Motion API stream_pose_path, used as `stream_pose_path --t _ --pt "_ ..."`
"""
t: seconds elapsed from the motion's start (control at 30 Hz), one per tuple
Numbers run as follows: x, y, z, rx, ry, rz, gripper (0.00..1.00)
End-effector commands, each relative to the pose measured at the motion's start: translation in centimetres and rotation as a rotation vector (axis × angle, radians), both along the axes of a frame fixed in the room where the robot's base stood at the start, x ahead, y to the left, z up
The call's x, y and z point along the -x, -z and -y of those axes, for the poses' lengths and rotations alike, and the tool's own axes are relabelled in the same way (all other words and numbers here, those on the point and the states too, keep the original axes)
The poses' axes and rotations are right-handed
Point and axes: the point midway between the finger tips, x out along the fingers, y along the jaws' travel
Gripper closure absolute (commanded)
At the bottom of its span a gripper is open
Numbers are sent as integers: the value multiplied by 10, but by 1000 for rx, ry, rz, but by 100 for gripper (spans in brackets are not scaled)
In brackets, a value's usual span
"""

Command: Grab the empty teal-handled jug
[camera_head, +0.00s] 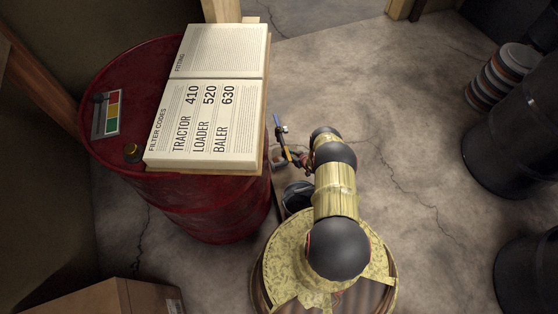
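No teal handle shows clearly, so I cannot pick out the teal-handled jug for sure. A dark grey open-topped container (296,197), perhaps a jug or bucket, stands low beside the red drum, partly hidden by my arm. My gripper (287,158) is at the end of my yellow arm, close to the right side of the red drum and above this container in the picture. It is small and dark here, and its fingers cannot be told apart. A narrow blue piece (278,124) with a brass-coloured part shows just beyond the gripper; I cannot tell what it belongs to.
Black drums (510,140) and stacked discs (505,75) stand right. A cardboard box (105,300) is lower left. Concrete floor (420,160) is clear between.

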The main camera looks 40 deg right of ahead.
Motion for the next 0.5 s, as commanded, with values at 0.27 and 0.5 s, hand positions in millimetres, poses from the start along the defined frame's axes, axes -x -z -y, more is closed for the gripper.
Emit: stream_pose_path --t 0.27,0.5 --pt "-5 4 1 1 1 0 78" --pt "-5 4 1 0 1 0 91"
